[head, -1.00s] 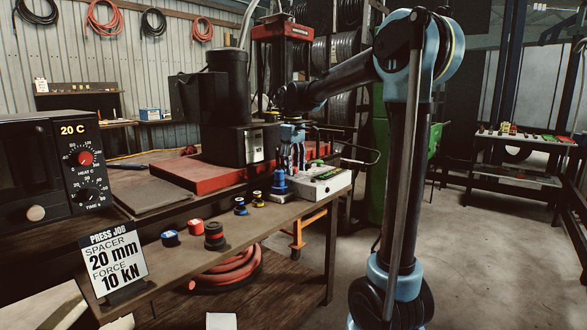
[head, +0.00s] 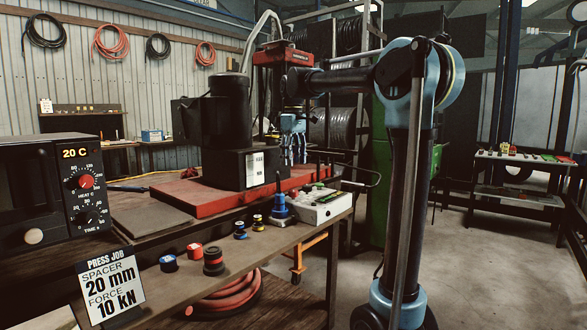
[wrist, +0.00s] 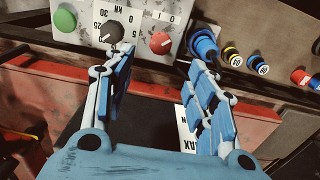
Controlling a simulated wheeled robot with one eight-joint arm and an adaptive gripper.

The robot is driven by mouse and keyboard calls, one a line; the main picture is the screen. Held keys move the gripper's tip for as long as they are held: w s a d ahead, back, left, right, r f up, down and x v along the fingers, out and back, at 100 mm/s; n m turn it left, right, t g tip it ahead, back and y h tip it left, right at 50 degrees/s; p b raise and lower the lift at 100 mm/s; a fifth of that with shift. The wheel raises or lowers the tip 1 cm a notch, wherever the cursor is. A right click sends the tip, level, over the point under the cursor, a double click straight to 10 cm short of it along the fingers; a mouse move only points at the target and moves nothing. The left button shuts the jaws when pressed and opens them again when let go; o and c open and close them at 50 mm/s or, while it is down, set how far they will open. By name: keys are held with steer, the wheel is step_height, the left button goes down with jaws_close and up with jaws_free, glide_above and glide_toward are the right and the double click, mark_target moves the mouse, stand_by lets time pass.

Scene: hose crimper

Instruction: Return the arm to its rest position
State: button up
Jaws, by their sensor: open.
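My gripper (head: 293,150) hangs fingers-down in the head view, in front of the red press frame and above the red base. It also shows in the wrist view (wrist: 160,85), with its two blue fingers apart and nothing between them. My arm reaches leftward from its upright column at the right, its forearm about level. Below the gripper is the control box (head: 322,206), with a green button, a black dial and a red knob in the wrist view.
The black press body (head: 232,150) stands close left of the gripper on the red base (head: 170,198). Smaller spacers (head: 213,262) stand along the bench's front edge. A heater box (head: 50,190) is at the left. The floor (head: 480,260) at the right is clear.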

steer(key=shift+r, duration=0.1)
steer(key=s+d+f+m+t, duration=0.1)
steer(key=s+d+f+m, duration=0.3)
steer(key=s+d+f, duration=0.65)
steer(key=s+d+f+m+t, duration=0.1)
steer(key=s+d+f+m, duration=0.3)
steer(key=s+d+f, duration=0.6)
steer(key=s+d+f+m, duration=0.1)
steer(key=s+f+m, duration=0.1)
steer(key=s+f, duration=0.9)
step_height(320, 180, down, 2)
steer(key=shift+s+d+f, duration=0.15)
steer(key=shift+s+f, duration=0.05)
steer(key=shift+s, duration=0.05)
